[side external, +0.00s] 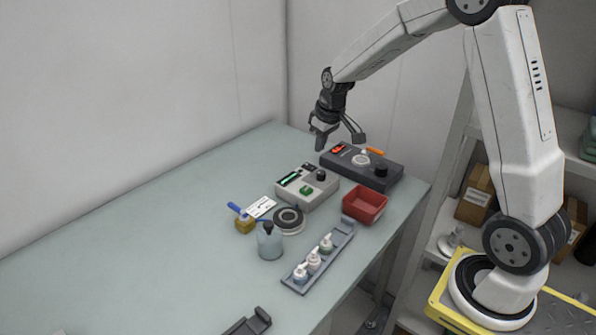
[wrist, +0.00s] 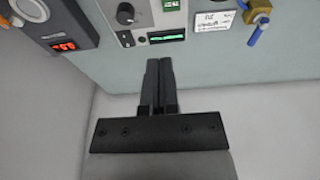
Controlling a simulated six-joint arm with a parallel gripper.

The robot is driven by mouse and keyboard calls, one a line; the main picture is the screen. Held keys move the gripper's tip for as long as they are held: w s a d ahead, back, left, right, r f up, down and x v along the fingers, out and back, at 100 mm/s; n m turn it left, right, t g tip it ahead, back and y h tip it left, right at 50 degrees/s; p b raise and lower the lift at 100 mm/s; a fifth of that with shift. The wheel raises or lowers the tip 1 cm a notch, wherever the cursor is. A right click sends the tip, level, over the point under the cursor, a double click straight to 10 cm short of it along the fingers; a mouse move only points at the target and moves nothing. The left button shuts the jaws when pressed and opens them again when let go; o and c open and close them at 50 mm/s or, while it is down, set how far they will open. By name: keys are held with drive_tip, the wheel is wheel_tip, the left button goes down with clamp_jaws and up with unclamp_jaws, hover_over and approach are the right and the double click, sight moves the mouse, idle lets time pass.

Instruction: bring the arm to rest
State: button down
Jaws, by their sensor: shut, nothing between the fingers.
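My gripper (side external: 319,146) hangs in the air above the far end of the table, over the area by the two instrument boxes. In the wrist view its two dark fingers (wrist: 158,64) lie close together, shut, with nothing between them. In the side view the arm reaches in from the right, and the gripper touches nothing that I can see.
Below stand a dark box with a red display (side external: 375,170) and a grey box with a green display (side external: 307,186). The table's left side (side external: 130,240) is clear.

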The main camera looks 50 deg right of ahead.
drive_tip(key=s+a+f, duration=0.3)
drive_tip(key=s+a, duration=1)
drive_tip(key=s, duration=0.4)
drive_tip(key=shift+s+a+f, duration=0.15)
drive_tip(key=shift+a, duration=0.15)
